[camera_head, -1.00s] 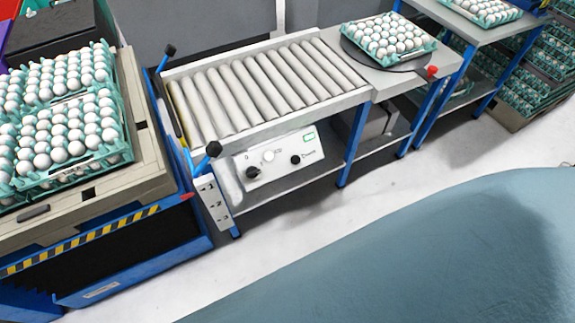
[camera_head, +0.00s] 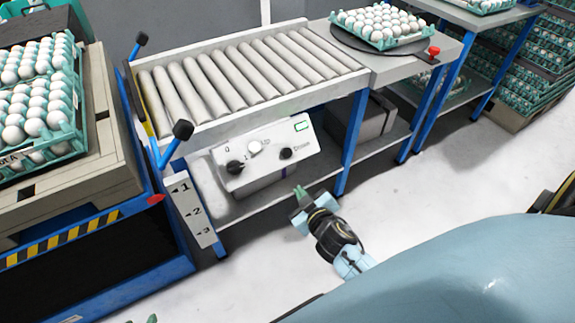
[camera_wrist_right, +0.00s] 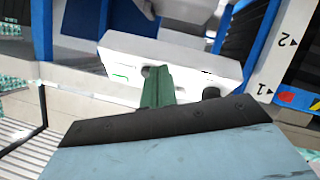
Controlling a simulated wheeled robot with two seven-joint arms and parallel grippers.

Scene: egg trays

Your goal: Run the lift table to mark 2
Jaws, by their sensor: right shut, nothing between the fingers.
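The lift table (camera_head: 130,275) is blue with yellow-black stripes and carries a pallet of egg trays. Its red pointer (camera_head: 155,199) is about level with mark 1 on the white scale (camera_head: 190,210) marked 1, 2, 3; the pointer also shows beside mark 1 in the right wrist view (camera_wrist_right: 286,97). My right gripper (camera_head: 300,194) is shut and empty, below and in front of the panel. Only a green tip of my left gripper (camera_head: 150,318) shows at the bottom edge.
A roller conveyor (camera_head: 250,75) stands above the panel, with a black-knobbed blue lever (camera_head: 182,130) at its near left corner. A tray of eggs (camera_head: 382,22) rests on a turntable at the back. The floor (camera_head: 440,160) at right is clear.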

